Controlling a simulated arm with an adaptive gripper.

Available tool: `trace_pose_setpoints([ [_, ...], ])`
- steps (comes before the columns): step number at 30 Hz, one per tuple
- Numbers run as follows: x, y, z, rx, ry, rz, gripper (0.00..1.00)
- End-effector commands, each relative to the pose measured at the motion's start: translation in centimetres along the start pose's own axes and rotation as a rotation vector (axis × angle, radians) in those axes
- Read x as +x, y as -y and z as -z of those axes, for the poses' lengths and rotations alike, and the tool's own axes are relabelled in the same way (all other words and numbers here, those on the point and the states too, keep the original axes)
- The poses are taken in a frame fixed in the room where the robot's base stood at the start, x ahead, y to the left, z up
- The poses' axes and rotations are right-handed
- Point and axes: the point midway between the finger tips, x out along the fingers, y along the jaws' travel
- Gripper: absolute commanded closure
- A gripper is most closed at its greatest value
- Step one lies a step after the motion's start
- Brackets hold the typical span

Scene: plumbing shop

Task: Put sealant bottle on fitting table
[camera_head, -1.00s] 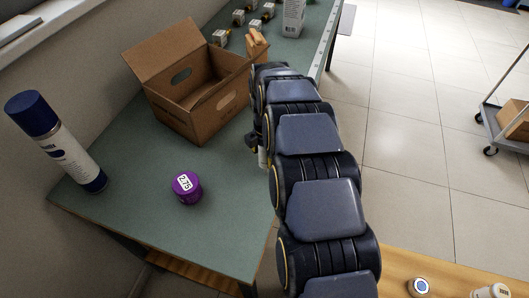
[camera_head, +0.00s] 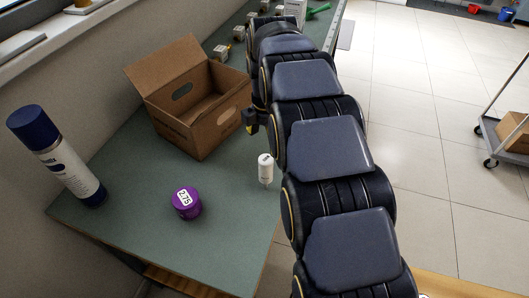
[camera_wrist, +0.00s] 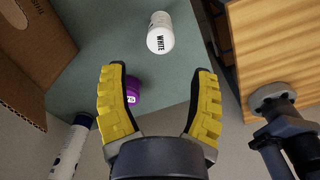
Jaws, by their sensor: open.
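A small white bottle (camera_head: 265,168), taken as the sealant bottle, stands upright on the green-topped table (camera_head: 135,210) near its right edge. In the wrist view the bottle (camera_wrist: 160,32) shows the word WHITE and lies beyond my fingertips, apart from them. My gripper (camera_wrist: 162,72) is open and empty, its yellow-padded fingers spread wide. In the head view my arm hides most of the gripper; a small yellow and black part shows above the bottle. Which surface is the fitting table is not marked.
On the green table are a purple tub (camera_head: 186,205), an open cardboard box (camera_head: 192,125) and a tall blue-capped can (camera_head: 62,160). Small boxes (camera_head: 222,52) stand farther back. A wooden surface (camera_wrist: 272,40) is at the wrist view's upper right.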

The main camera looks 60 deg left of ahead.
Motion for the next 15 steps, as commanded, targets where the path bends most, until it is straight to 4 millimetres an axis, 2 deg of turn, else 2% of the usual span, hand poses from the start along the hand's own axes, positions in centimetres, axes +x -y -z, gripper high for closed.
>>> trace_pose_setpoints([
  [4,-1.2,0.1,-0.1,0.002,0.000,0.000,0.40],
  [12,-1.4,0.1,-0.1,0.004,-0.001,0.002,0.40],
  [15,-2.0,1.3,-1.0,0.068,0.000,0.003,0.40],
])
